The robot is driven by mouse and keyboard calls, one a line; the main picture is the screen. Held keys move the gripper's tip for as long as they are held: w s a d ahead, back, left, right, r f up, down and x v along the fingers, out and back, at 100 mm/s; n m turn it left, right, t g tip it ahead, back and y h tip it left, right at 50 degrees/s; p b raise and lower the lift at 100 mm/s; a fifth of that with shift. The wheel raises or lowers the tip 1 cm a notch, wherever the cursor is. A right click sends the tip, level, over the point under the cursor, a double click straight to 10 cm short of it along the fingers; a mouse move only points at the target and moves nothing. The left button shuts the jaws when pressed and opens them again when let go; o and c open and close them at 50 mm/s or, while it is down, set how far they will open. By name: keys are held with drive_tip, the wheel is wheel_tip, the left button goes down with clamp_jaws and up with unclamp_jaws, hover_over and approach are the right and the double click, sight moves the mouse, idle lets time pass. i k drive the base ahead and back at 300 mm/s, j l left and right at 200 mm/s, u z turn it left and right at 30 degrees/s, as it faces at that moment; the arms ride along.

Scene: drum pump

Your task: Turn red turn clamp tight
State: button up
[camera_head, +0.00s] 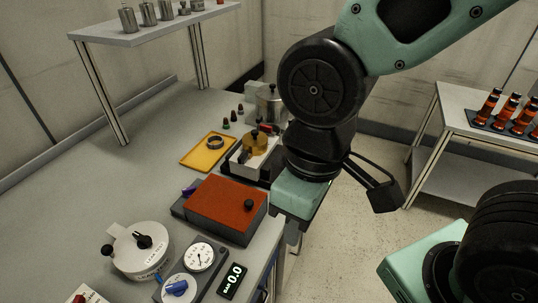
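A small red part (266,128), which may be the red turn clamp, shows beside the grey metal pot (270,105) and behind the yellow pump head (256,146). It is too small to tell how it is turned. The yellow head has a black knob on top and sits on a white and black block (243,164). My gripper (292,232) hangs at the table's right edge, right of the red-brown box (222,205) and nearer the camera than the pump. Its fingers are mostly hidden below the teal wrist housing, and I see no contact with the red part.
A yellow tray (192,158) with a dark ring lies left of the pump. A white round device (141,252), a dial gauge (199,257) and a display reading 0.0 (232,281) stand in front. A raised shelf (120,38) holds metal cylinders. Orange bottles stand on the right table (451,100).

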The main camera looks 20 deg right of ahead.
sight(268, 129)
drive_tip(key=i+l+u, duration=0.2)
drive_tip(key=u, duration=0.2)
drive_tip(key=i+l+u, duration=0.3)
drive_tip(key=u, duration=0.15)
drive_tip(key=i, duration=0.1)
